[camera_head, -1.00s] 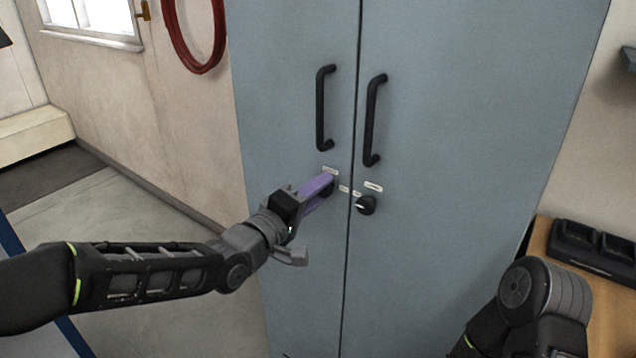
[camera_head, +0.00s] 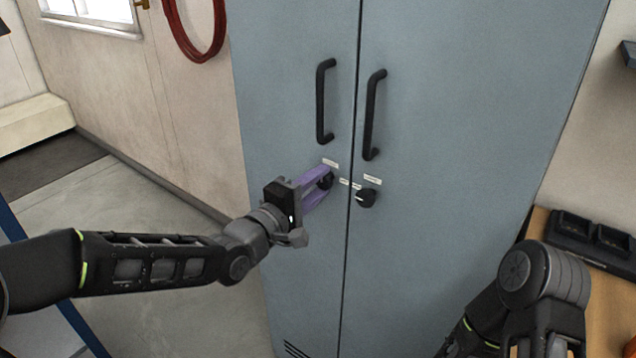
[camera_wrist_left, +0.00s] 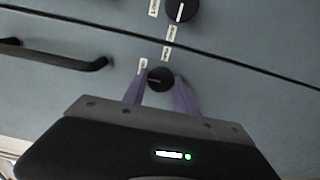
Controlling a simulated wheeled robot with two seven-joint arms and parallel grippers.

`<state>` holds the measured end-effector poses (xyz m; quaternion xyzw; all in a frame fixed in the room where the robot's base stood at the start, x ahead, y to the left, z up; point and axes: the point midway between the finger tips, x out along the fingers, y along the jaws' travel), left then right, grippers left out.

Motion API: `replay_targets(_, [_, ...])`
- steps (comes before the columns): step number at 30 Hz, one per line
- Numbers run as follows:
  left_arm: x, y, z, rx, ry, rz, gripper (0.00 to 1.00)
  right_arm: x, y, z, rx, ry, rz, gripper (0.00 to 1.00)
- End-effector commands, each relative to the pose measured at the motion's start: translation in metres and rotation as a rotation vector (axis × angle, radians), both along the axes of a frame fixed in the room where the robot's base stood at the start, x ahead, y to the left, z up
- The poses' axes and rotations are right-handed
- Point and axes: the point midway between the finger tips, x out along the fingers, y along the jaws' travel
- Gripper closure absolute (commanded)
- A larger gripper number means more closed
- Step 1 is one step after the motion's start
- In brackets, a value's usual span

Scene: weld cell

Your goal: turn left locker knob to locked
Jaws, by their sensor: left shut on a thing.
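The locker (camera_head: 440,120) is a tall blue-grey cabinet with two doors. The left locker knob (camera_head: 326,181) is a small black round knob on the left door, below its handle. It also shows in the left wrist view (camera_wrist_left: 160,79), between my purple fingertips. My left gripper (camera_head: 322,183) is shut on this knob, with one finger on each side. The fingers partly hide the knob in the head view. The knob's pale pointer line shows in the wrist view and lies roughly crosswise between the fingers. My right gripper is not in view; only my right arm shows at the lower right.
A second black knob (camera_head: 366,198) with a white pointer is on the right door. Small white labels (camera_head: 372,180) sit by the knobs. Two black bar handles (camera_head: 374,115) stand out above. A wooden bench (camera_head: 612,300) with black chargers (camera_head: 590,240) is at right. A red hose (camera_head: 200,35) hangs at left.

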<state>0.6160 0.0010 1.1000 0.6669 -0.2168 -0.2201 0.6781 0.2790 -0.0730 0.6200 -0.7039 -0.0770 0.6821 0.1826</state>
Motion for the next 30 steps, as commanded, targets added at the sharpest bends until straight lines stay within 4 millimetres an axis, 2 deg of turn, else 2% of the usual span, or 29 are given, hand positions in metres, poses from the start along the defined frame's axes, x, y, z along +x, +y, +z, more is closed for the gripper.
replay_targets(1, [0.000, 0.000, -0.001, 0.000, 0.002, 0.001, 0.63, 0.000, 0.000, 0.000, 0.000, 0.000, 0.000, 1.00])
replay_targets(7, [0.000, 0.000, -0.001, 0.001, 0.001, 0.000, 0.47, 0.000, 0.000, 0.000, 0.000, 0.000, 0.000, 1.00])
replay_targets(17, [-0.002, 0.002, 0.000, 0.002, -0.001, 0.001, 0.47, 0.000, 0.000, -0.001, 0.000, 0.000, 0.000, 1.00])
replay_targets(23, [-0.019, 0.015, -0.001, 0.005, -0.002, 0.003, 0.47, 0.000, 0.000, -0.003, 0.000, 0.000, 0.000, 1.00])
replay_targets(30, [-0.050, 0.038, 0.001, 0.005, -0.003, 0.004, 0.47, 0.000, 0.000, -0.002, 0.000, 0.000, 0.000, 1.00])
